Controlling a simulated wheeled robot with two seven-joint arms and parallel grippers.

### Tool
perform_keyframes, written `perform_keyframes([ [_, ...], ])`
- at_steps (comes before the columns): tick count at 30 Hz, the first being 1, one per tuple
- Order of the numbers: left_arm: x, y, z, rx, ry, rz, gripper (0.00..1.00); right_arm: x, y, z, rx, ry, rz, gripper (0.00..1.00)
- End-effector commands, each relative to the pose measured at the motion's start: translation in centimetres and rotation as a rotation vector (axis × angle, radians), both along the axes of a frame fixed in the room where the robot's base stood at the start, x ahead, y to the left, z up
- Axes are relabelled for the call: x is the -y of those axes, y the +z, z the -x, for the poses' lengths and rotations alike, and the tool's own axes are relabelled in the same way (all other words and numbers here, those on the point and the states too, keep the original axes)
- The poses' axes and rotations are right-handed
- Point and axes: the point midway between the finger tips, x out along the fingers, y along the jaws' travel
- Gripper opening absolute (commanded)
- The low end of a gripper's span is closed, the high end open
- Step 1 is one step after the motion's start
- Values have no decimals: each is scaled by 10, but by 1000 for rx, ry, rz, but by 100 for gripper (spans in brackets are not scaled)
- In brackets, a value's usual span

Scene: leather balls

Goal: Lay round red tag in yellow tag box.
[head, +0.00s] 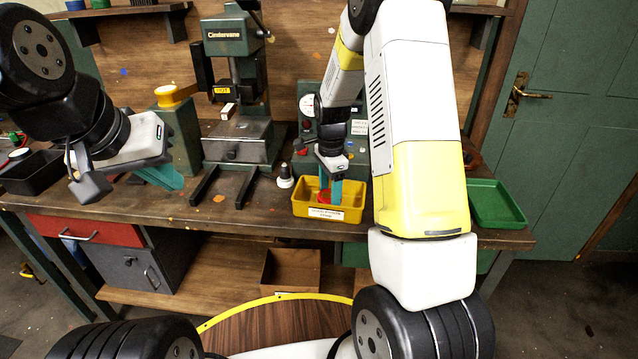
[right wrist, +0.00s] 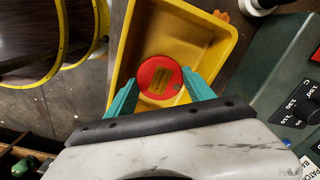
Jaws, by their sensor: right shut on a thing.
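The yellow tag box (head: 351,214) stands on the workbench near its front edge, with a white label on its front. It also shows in the right wrist view (right wrist: 215,27). My right gripper (head: 329,194) points down into the box. In the right wrist view its teal fingers (right wrist: 160,84) are shut on the round red tag (right wrist: 159,76), one on each side. A bit of the red tag (head: 323,196) shows in the head view. I cannot tell whether it touches the box floor. My left gripper (head: 165,177) is over the bench's left part, away from the box; its finger gap is unclear.
A green tray (head: 495,205) lies to the right on the bench. A drill press (head: 237,140) and a dark green panel with a gauge (head: 309,105) stand behind. A small black-and-white object (head: 286,177) stands left of the box. A black bin (head: 35,172) is far left.

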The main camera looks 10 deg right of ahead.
Motion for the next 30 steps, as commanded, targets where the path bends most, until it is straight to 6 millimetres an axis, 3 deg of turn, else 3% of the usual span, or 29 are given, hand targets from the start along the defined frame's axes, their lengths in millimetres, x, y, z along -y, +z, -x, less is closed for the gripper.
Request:
perform_keyframes([
  [4, 0, 0, 0, 0, 0, 0, 0, 0, -20, 1, -3, 0, 1, 22],
  [14, 0, 0, 0, 0, 0, 0, 0, 0, -23, 0, -1, 1, 0, 22],
  [15, 0, 0, 0, 0, 0, 0, 0, 0, -24, 0, -1, 1, 0, 64],
  [16, 0, 0, 0, 0, 0, 0, 0, 0, -23, 0, -1, 0, 0, 69],
  [26, 0, 0, 0, 0, 0, 0, 0, 0, -22, 0, 0, 1, 0, 71],
  [30, 0, 0, 0, 0, 0, 0, 0, 0, -9, -1, 3, 0, 0, 71],
])
